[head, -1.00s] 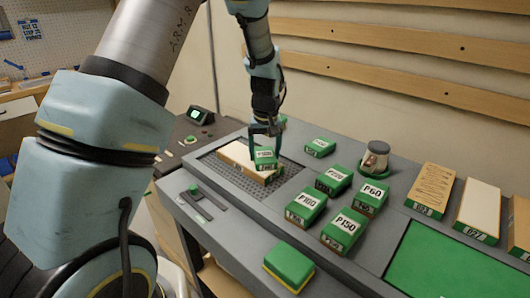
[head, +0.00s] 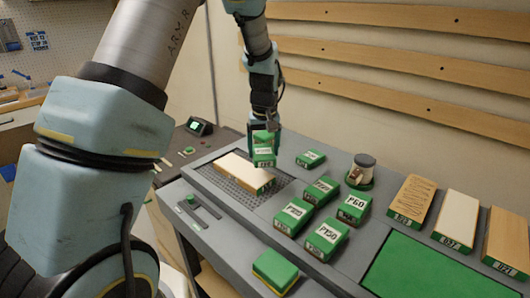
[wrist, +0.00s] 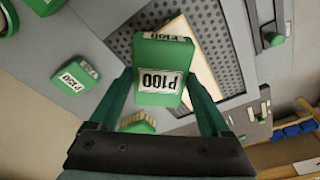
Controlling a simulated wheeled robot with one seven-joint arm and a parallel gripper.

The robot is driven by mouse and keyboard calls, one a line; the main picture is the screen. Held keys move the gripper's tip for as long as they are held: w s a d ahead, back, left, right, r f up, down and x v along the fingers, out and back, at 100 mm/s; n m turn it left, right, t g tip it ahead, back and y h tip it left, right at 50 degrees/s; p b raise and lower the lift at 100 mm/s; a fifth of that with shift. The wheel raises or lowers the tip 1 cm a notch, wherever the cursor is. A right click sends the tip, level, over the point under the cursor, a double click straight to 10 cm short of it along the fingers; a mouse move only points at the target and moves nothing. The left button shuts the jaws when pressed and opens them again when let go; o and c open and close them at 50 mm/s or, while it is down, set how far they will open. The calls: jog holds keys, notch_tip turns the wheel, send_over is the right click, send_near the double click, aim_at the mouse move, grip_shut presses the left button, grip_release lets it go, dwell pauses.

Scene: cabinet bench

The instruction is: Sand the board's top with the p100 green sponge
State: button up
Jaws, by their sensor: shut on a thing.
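The green sponge (head: 263,160), with a white label that reads P100 in the wrist view (wrist: 160,98), is held between my fingers. My gripper (head: 263,140) is shut on it, one finger on each side (wrist: 163,88). The pale wooden board (head: 238,172) lies on a dark perforated plate. It shows partly behind the sponge in the wrist view (wrist: 200,72). The sponge appears raised above the board's far right part, apart from its top. The sponge's underside is hidden.
Several other labelled green blocks stand right of the board, including P60 (head: 355,203) and P150 (head: 327,238). A jar (head: 361,170) stands behind them. A green and yellow block (head: 275,270) lies at the front edge.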

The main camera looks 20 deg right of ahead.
jog(key=shift+r+p, duration=0.3)
jog(key=shift+r, duration=0.35)
jog(key=shift+d, duration=0.1)
